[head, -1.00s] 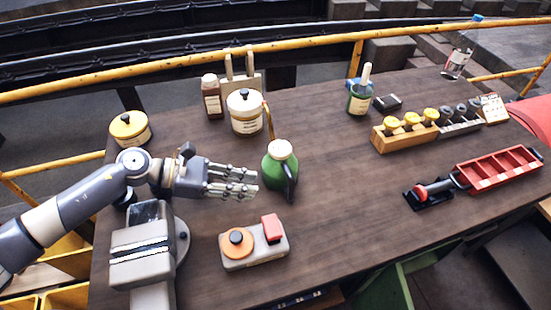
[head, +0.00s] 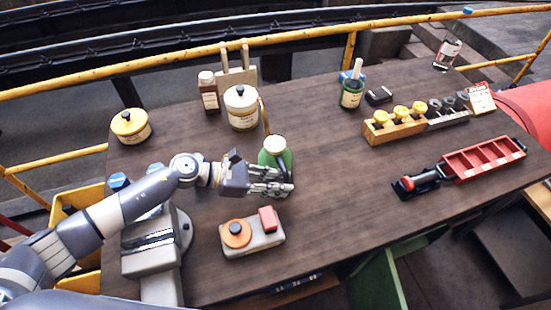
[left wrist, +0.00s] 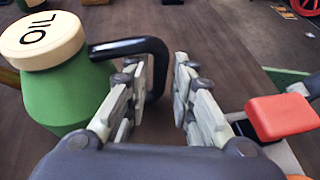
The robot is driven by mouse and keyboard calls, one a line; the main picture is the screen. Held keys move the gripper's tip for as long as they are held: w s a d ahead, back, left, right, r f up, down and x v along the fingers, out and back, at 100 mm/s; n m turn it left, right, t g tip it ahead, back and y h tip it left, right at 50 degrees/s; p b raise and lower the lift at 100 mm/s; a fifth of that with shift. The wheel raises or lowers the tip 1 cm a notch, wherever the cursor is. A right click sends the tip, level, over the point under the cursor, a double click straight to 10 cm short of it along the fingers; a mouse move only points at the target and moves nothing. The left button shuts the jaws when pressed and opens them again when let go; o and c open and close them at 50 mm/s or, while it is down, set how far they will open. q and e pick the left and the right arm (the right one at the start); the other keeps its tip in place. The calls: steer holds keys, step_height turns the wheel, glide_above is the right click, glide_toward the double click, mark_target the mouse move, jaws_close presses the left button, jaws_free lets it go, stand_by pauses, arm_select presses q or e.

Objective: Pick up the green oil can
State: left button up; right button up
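The green oil can (head: 267,158) stands on the wooden table, with a cream lid and a thin spout. In the left wrist view the oil can (left wrist: 68,98) is at the left, its lid marked OIL. Its black handle (left wrist: 140,46) reaches right and bends down behind the left finger, toward the gap between the fingers. My left gripper (head: 284,182) is in front of the can and hides its lower part. In the left wrist view the left gripper (left wrist: 167,75) is open, with a clear gap between its fingers. My right gripper is not in view.
A grey control box (head: 262,236) with an orange knob and red block sits close in front of the gripper. A cream pot (head: 241,112) stands behind the can. A red tray (head: 486,160) lies at the right. The table's middle is clear.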

arm_select(q)
jaws_close()
steer(key=shift+r, duration=0.1)
steer(key=shift+w, duration=0.1)
